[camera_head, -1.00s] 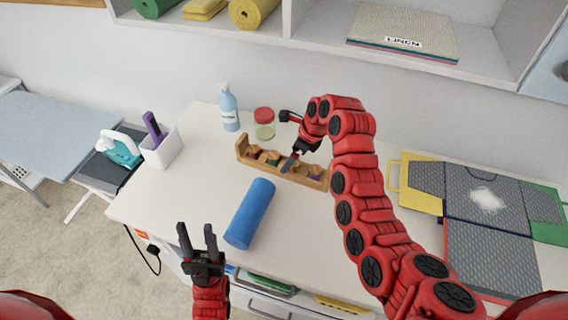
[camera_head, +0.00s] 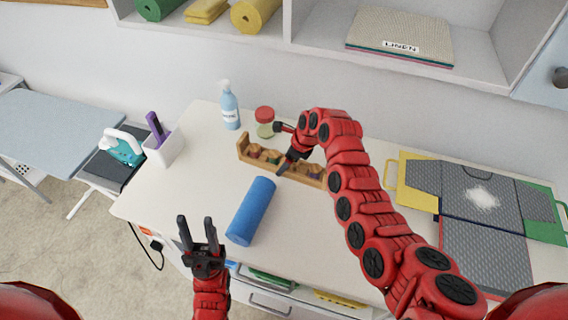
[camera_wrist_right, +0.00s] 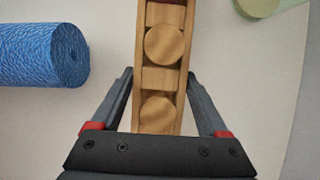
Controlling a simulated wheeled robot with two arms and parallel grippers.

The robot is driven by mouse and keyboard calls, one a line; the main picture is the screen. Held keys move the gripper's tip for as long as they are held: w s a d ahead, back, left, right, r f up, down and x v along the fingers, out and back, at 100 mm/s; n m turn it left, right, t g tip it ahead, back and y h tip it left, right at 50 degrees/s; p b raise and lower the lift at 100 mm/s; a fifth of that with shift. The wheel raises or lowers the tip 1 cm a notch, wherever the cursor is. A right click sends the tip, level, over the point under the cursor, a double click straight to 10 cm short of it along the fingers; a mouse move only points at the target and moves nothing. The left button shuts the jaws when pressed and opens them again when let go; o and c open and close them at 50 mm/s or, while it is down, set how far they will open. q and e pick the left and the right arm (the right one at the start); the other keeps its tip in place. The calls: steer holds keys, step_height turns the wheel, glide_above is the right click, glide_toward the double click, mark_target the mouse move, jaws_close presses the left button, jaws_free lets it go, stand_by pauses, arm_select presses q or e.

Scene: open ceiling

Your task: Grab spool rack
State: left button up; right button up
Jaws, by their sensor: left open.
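In the right wrist view the spool rack (camera_wrist_right: 160,78) runs between the two fingers of my right gripper (camera_wrist_right: 160,74). The fingers are spread, one on each side; whether they touch the rack is unclear. My left gripper (camera_head: 199,228) is open and empty, in front of the worktop's near edge.
A blue roll (camera_head: 251,211) lies just in front of the rack. A blue spray bottle (camera_head: 229,108) and a red-lidded jar (camera_head: 264,122) stand behind it. A white holder (camera_head: 164,148) stands left. Grey mats (camera_head: 485,245) lie right. A shelf (camera_head: 320,55) hangs above.

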steer(key=c, duration=0.7)
